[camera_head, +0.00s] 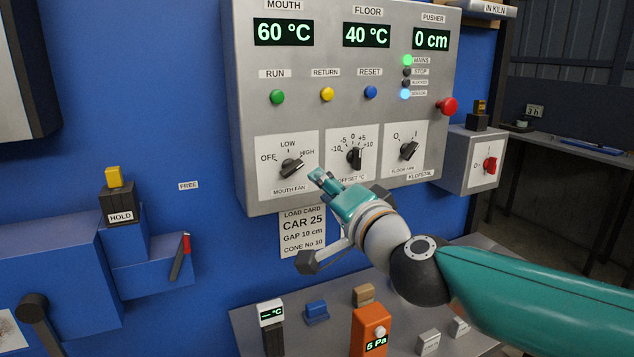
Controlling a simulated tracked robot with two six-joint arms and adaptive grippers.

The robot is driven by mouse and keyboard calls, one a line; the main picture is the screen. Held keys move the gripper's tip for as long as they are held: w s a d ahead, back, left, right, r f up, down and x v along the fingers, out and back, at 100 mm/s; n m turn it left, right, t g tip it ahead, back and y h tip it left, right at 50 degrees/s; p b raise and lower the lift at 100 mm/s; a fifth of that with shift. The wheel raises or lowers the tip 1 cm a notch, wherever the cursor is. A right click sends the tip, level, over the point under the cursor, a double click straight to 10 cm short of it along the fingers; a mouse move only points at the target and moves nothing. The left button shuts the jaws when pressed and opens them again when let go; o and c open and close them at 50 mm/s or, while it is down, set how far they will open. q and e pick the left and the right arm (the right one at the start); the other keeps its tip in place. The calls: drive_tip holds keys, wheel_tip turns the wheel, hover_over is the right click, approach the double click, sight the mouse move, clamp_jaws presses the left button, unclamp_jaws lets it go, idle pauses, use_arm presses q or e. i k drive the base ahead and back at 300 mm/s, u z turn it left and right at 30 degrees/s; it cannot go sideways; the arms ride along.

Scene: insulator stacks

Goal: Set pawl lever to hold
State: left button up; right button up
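The pawl lever (181,257) is a short dark lever with a red tip on the front of a blue housing at the left. It stands nearly upright, its tip leaning slightly right, on the side of the FREE label (188,185). The HOLD label (121,217) is up and left of it, on a dark block with a yellow top. My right gripper (320,178) is teal and sits in front of the control panel, near the MOUTH FAN knob, well right of the lever. Its fingertips are small and whether they are apart is unclear. My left gripper is out of view.
The grey control panel (240,120) carries displays, buttons, knobs and a red stop button (446,106). A load card (303,232) hangs below it. An orange meter (370,328) and small blocks stand on a grey bench below. The blue wall between lever and gripper is clear.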

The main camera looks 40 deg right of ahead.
sight(180, 264)
drive_tip(key=k, duration=1)
